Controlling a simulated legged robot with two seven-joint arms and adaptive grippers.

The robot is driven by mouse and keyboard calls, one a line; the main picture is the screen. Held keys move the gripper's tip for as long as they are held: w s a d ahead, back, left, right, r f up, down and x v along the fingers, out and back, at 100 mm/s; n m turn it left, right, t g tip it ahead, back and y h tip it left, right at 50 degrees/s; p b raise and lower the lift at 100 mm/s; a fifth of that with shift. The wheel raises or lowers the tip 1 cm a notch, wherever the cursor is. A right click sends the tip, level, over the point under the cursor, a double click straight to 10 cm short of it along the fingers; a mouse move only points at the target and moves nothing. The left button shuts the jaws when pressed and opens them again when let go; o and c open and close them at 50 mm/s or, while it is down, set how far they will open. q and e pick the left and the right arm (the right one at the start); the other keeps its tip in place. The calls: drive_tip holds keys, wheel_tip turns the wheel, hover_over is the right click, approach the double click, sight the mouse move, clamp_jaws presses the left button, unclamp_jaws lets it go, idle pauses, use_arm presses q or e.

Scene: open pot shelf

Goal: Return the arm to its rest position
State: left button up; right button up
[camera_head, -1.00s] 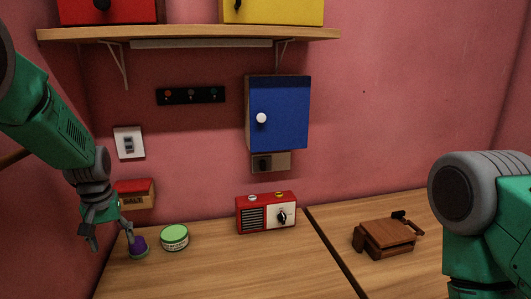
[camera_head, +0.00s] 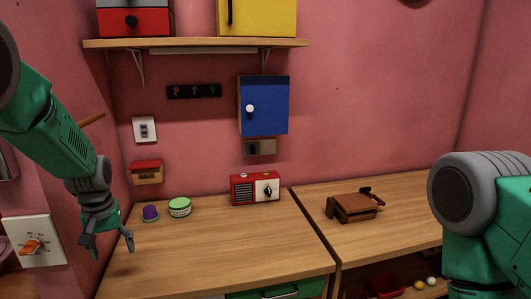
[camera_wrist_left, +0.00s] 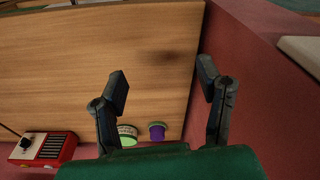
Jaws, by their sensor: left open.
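My left gripper (camera_head: 109,245) hangs at the left of the head view, above the left end of the wooden counter (camera_head: 215,242). Its fingers are spread and empty.
A brown wooden object (camera_head: 354,207) is on the right counter. A blue cabinet (camera_head: 265,107) and shelf (camera_head: 200,44) are on the wall. The counter front is clear.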

use_arm(q)
drive_tip(key=f, duration=0.2)
drive_tip(key=s+f, duration=0.1)
drive_tip(key=f, duration=0.3)
drive_tip(key=shift+s+d+f, duration=0.25)
drive_tip(key=shift+s+d, duration=0.15)
drive_tip(key=s+d+f+m+b, duration=0.2)
drive_tip(key=s+f, duration=1.1)
drive_tip(key=f, duration=0.1)
drive_tip(key=s+d+f+m+b, duration=0.1)
drive_tip(key=s+d+f, duration=0.2)
drive_tip(key=s, duration=0.8)
drive_tip(key=s+d+f+m+b, duration=0.1)
drive_tip(key=s+d+f+m, duration=0.1)
drive_tip(key=s, duration=0.9)
drive_tip(key=shift+d+f+g+h, duration=0.3)
drive_tip(key=shift+d+f, duration=0.25)
drive_tip(key=shift+f, duration=0.15)
use_arm(e)
drive_tip(key=f, duration=0.4)
drive_tip(key=shift+w+d+f, duration=0.15)
drive_tip(key=shift+w+f, duration=0.15)
drive_tip(key=shift+f, duration=0.05)
